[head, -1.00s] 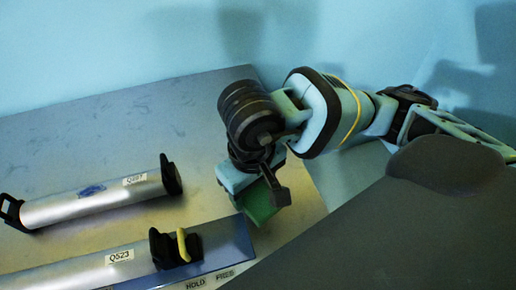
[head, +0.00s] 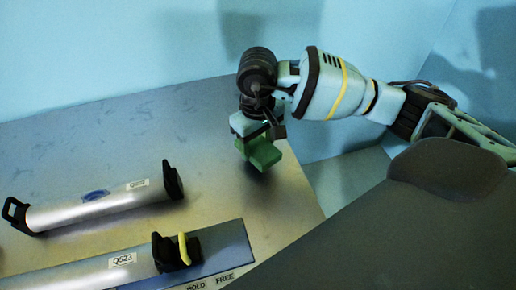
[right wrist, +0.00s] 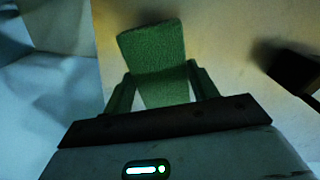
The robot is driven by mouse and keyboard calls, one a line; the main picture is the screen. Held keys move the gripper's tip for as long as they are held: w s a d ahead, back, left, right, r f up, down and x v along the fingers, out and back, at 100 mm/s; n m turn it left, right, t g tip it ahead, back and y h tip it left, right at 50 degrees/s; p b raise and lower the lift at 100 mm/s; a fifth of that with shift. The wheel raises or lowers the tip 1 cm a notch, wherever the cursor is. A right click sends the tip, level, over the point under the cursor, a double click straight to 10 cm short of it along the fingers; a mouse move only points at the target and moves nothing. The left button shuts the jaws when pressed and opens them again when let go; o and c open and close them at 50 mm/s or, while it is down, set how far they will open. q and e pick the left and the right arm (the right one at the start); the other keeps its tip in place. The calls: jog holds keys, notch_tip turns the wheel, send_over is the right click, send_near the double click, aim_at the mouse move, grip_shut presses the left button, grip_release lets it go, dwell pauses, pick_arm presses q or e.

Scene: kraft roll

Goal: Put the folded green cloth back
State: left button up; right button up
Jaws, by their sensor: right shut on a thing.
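The folded green cloth (head: 263,153) is held by my right gripper (head: 259,138) above the right part of the metal table. In the right wrist view the cloth (right wrist: 156,62) sticks out beyond the two fingers of my right gripper (right wrist: 163,92), which are shut on it. In the head view it hangs tilted, and its far side is hidden. My left gripper is not in view.
A silver roll (head: 110,201) with black end brackets lies on the table (head: 120,135) at left. A second roll (head: 90,274), labelled Q523, lies in front with a yellow lever (head: 184,249), beside a blue plate (head: 228,246) marked HOLD and FREE. The table's back is clear.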

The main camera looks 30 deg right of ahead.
aim_at(258, 144)
jog(key=shift+w+d+f, duration=0.15)
jog(key=shift+w+f, duration=0.1)
notch_tip(258, 144, down, 2)
jog(key=shift+f, duration=0.45)
jog(key=shift+f, duration=0.1)
jog(key=shift+f, duration=0.1)
jog(key=o, duration=0.9)
jog(key=shift+o, duration=0.2)
